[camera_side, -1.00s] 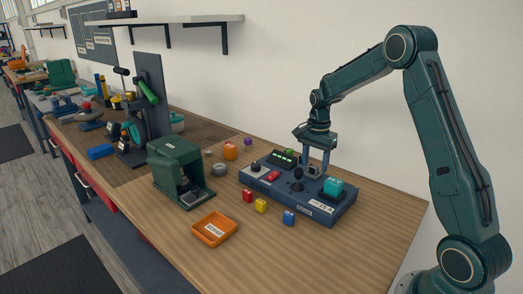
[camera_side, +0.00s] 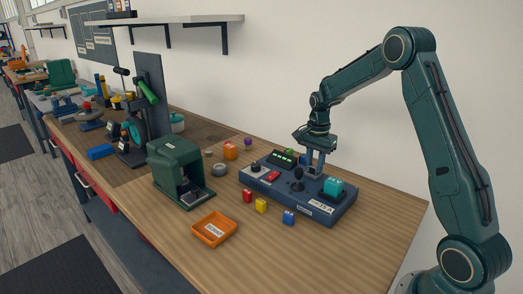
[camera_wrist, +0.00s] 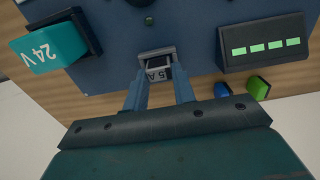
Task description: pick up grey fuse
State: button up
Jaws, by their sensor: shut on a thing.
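The grey fuse (camera_wrist: 159,74), marked "5 A", sits at a slot on the blue control box in the wrist view. My gripper (camera_wrist: 159,80) is shut on it, one finger on each side. The fuse is mostly hidden there by the fingers. I cannot tell whether the fuse is still seated in its slot.
A teal "24 V" block (camera_wrist: 50,48) and a display with green bars (camera_wrist: 264,45) flank the fuse. Red, yellow and blue fuses (camera_side: 261,205) stand before the box. An orange SCRAP tray (camera_side: 214,230) and a green open housing (camera_side: 178,170) are further left.

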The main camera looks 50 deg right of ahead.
aim_at(315, 166)
jog(key=shift+r, duration=0.15)
notch_tip(315, 166, up, 20)
dwell(0.8)
